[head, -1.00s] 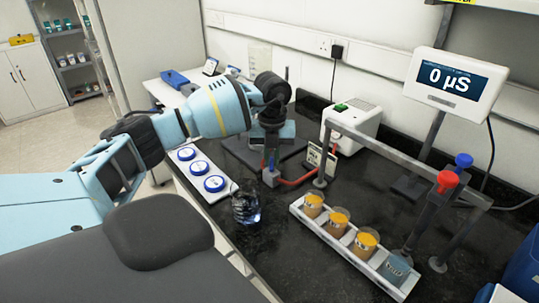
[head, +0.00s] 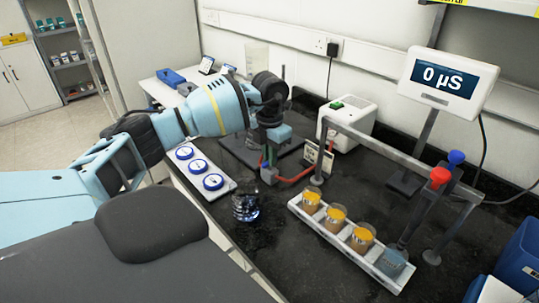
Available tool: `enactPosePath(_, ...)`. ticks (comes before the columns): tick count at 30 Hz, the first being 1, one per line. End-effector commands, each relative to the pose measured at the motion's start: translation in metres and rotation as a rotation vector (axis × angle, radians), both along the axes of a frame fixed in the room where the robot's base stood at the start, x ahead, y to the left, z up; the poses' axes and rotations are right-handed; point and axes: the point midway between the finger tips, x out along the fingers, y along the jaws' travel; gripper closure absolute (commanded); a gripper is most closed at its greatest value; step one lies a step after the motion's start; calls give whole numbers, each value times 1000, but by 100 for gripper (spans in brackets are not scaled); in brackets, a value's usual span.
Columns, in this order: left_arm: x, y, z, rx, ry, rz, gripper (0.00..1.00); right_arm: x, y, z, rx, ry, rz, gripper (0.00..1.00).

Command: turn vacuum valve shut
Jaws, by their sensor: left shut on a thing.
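My left gripper (head: 272,135) reaches in from the left and points down over the back of the black bench. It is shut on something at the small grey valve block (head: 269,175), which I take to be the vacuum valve. The handle is hidden behind the fingers and wrist, so its angle cannot be told. A red tube (head: 292,180) runs right from the block, and a small label card (head: 318,157) stands beside it. My right gripper is not in view.
A glass flask (head: 245,203) stands just in front of the valve. A white rack (head: 340,240) holds several jars at the front.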

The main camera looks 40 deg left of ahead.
Motion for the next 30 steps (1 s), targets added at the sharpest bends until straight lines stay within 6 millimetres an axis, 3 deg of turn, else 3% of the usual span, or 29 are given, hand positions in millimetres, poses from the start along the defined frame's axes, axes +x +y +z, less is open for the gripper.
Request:
enactPosePath(20, 0, 0, -1, 0, 1, -64, 100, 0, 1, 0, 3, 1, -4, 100)
enactPosePath(21, 0, 0, -1, 0, 1, -64, 87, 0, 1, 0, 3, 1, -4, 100)
enactPosePath(25, 0, 0, -1, 0, 1, -64, 70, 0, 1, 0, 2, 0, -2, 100)
enactPosePath(30, 0, 0, 0, 0, 1, -63, 67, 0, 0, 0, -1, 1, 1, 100)
